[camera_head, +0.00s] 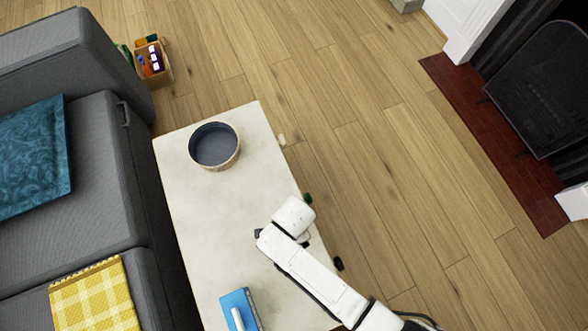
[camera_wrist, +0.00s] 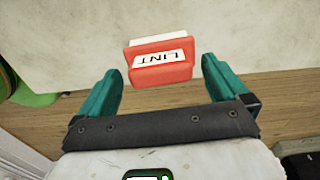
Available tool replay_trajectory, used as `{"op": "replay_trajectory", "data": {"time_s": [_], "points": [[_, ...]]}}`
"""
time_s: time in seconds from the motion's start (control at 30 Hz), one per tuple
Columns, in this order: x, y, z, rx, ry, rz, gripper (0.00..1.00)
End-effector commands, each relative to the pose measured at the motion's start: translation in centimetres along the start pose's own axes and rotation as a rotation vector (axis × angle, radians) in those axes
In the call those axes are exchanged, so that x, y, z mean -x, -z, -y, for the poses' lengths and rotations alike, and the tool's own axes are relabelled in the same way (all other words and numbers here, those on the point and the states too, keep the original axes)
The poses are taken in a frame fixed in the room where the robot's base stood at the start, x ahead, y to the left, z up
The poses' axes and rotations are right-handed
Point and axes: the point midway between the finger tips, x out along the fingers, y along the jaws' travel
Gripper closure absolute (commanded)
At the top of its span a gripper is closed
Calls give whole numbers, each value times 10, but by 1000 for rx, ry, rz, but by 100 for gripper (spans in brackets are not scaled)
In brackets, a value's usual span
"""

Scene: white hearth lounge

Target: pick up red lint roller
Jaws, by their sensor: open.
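The red lint roller (camera_wrist: 160,68) with a white label reading "LINT" is in the upper middle of the wrist view. It lies between the fingers of my gripper (camera_wrist: 162,72), with a gap on both sides. The teal fingers are apart and hold nothing. In the head view the white end of my arm (camera_head: 293,216) is over the right edge of the pale table (camera_head: 185,180).
A round dark-lined bowl (camera_head: 215,146) stands on the table's far part. A blue object with a white part (camera_head: 240,311) lies near its front. The grey sofa (camera_head: 85,170) borders the left side. Wooden floor (camera_head: 400,190) is mostly clear to the right.

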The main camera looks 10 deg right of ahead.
Motion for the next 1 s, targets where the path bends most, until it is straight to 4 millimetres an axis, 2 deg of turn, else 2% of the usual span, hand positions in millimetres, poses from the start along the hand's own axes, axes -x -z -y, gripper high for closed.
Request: {"op": "replay_trajectory", "data": {"time_s": [0.03, 0.13, 0.43, 1.0], "points": [[-9, 0, 0, 0, -1, -1, 0], [-17, 0, 1, 0, 0, 0, 0], [-20, 0, 1, 0, 1, 0, 1], [-19, 0, 1, 0, 1, 0, 54]]}}
